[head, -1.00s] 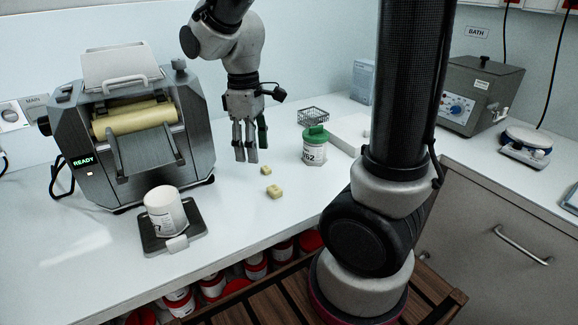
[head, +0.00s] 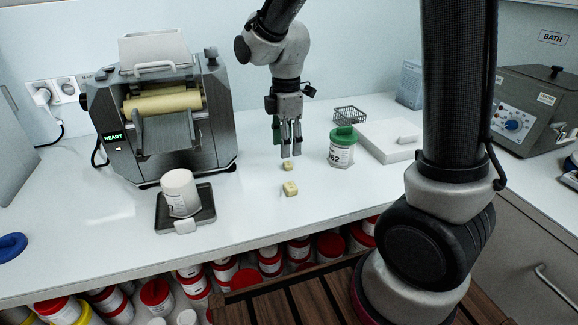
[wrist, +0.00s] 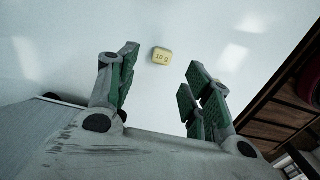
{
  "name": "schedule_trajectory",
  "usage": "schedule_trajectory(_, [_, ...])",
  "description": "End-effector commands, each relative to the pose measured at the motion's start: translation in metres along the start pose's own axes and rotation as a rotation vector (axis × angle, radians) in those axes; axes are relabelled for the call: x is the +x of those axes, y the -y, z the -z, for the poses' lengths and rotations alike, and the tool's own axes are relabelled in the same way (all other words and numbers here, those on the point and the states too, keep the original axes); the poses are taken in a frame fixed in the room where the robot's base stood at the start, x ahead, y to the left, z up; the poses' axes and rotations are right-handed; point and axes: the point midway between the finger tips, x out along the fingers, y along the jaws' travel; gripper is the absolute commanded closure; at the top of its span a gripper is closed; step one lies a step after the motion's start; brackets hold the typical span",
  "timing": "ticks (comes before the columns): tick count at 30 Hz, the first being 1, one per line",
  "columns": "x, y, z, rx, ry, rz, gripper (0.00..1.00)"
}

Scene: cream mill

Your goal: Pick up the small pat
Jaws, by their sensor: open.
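Two pale yellow pats lie on the white counter in the head view. The smaller-looking pat (head: 287,166) is farther back, and the larger-looking pat (head: 290,188) is nearer to me. My gripper (head: 290,154) points down just behind and above the farther pat, and appears apart from it. In the wrist view my gripper (wrist: 160,78) is open, with green-padded fingers spread and nothing between them. One pat marked "10 g" (wrist: 162,55) lies beyond the fingertips on the counter; I cannot tell for certain which of the two it is.
A white jar with a green lid (head: 342,147) stands right of the pats, with a wire basket (head: 349,114) behind. A white jar (head: 180,193) sits on a dark scale (head: 160,222) at left, before the roller mill (head: 160,112). The counter around the pats is clear.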

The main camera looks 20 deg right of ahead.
Motion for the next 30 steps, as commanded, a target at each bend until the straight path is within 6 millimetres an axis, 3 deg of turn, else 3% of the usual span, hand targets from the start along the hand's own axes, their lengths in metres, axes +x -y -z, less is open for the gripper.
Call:
schedule_trajectory(9, [0.047, 0.003, 0.001, 0.002, 0.001, 0.003, 0.50])
schedule_trajectory(18, [0.055, 0.002, 0.001, 0.003, 0.000, 0.001, 0.50])
schedule_trajectory(19, [0.055, 0.002, 0.001, 0.003, 0.000, 0.001, 0.52])
schedule_trajectory(25, [0.055, 0.002, 0.001, 0.003, 0.000, 0.001, 0.84])
schedule_trajectory(30, [0.055, 0.002, 0.001, 0.003, 0.000, 0.000, 0.84])
